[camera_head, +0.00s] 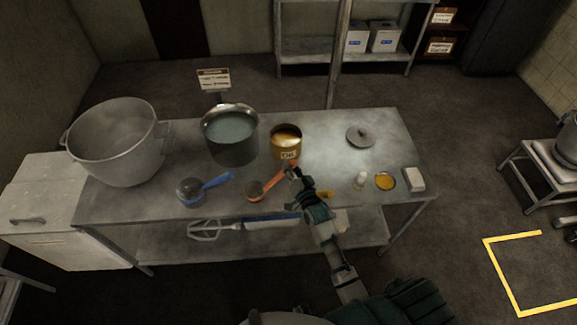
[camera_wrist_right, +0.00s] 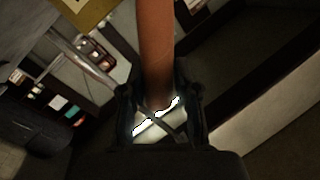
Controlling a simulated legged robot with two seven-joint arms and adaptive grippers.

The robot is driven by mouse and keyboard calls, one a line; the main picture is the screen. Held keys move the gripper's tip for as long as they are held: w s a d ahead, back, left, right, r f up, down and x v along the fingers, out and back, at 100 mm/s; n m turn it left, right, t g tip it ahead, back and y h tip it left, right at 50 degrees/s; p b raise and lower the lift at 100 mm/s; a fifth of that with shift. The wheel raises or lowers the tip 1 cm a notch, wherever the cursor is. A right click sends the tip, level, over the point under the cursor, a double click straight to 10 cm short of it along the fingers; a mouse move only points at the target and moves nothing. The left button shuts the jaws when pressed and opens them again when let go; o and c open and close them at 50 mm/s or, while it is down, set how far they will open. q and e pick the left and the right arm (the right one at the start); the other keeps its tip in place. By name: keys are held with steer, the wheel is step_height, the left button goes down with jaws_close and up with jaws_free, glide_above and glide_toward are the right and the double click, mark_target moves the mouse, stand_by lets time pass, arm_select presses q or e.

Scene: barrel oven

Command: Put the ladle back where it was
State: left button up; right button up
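An orange-handled ladle (camera_head: 256,190) is at the table's front middle, its dark bowl to the left and its handle slanting up to the right. My right gripper (camera_head: 293,174) is at the upper end of that handle. In the right wrist view the orange handle (camera_wrist_right: 156,50) runs between the fingers of my right gripper (camera_wrist_right: 158,103), which appear closed against it. Whether the bowl touches the tabletop is unclear. A blue-handled ladle (camera_head: 192,190) lies to its left. My left gripper is not seen.
The metal table (camera_head: 385,200) holds a large pot (camera_head: 118,140), a pot of liquid (camera_head: 231,148), a lid (camera_head: 360,137), a small bottle (camera_head: 360,180), a yellow-filled dish (camera_head: 385,181) and a white block (camera_head: 414,179). The tabletop right of the can is mostly clear.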

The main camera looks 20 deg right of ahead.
steer(key=shift+o, duration=1.1)
steer(key=shift+d, duration=0.4)
steer(key=s+d, duration=0.1)
steer(key=s, duration=1.1)
steer(key=s+a+f+n+g, duration=0.1)
steer(key=s+f+g, duration=0.2)
steer(key=f, duration=0.8)
steer(key=s+a+f+n+g, duration=0.1)
steer(key=s+f+g, duration=0.15)
steer(key=f, duration=0.85)
steer(key=s+a+f+n+g, duration=0.15)
steer(key=s+f, duration=0.25)
steer(key=f, duration=0.7)
steer(key=s+d+f+n+g, duration=0.15)
steer(key=s+f+g, duration=0.35)
steer(key=s+f, duration=0.8)
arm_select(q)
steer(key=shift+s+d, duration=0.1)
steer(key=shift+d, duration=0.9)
arm_select(e)
steer(key=s+d+f+n+g, duration=0.1)
steer(key=s+f, duration=0.3)
steer(key=s, duration=0.6)
steer(key=s+d+f+n+g, duration=0.1)
steer(key=s+f+g, duration=0.3)
steer(key=s, duration=0.6)
steer(key=shift+s+f+n+h, duration=0.2)
steer(key=shift+f+n+h, duration=0.1)
steer(key=shift+n, duration=0.5)
